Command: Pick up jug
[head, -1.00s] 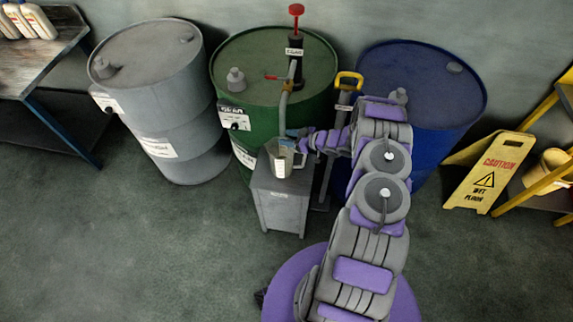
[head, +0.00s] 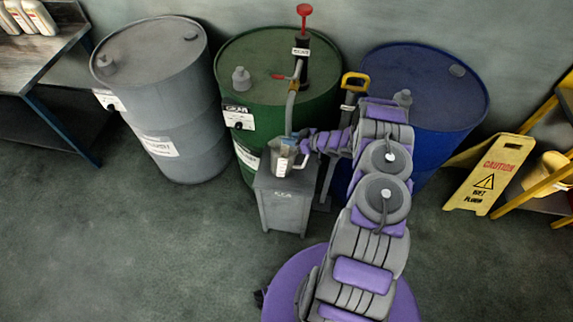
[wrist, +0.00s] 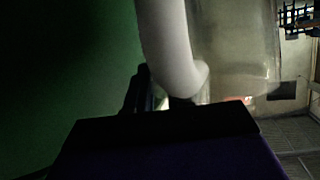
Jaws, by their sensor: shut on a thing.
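The jug (head: 281,163) is a clear measuring jug with pale markings. In the head view it is at the grey stand (head: 283,206), in front of the green drum. I cannot tell whether its base touches the stand top. My gripper (head: 304,147) reaches it from the right and is shut on its handle. In the wrist view the curved white handle (wrist: 172,50) runs down into my dark gripper (wrist: 165,103). The clear jug body (wrist: 235,50) stands beyond it to the right. The fingertips are mostly hidden in shadow.
The green drum (head: 262,100) carries a pump with a red knob (head: 304,10) and a hose that hangs down near the jug. A grey drum (head: 155,110) stands left, a blue drum (head: 440,90) right. A yellow caution sign (head: 490,175) stands at the right. The front-left floor is clear.

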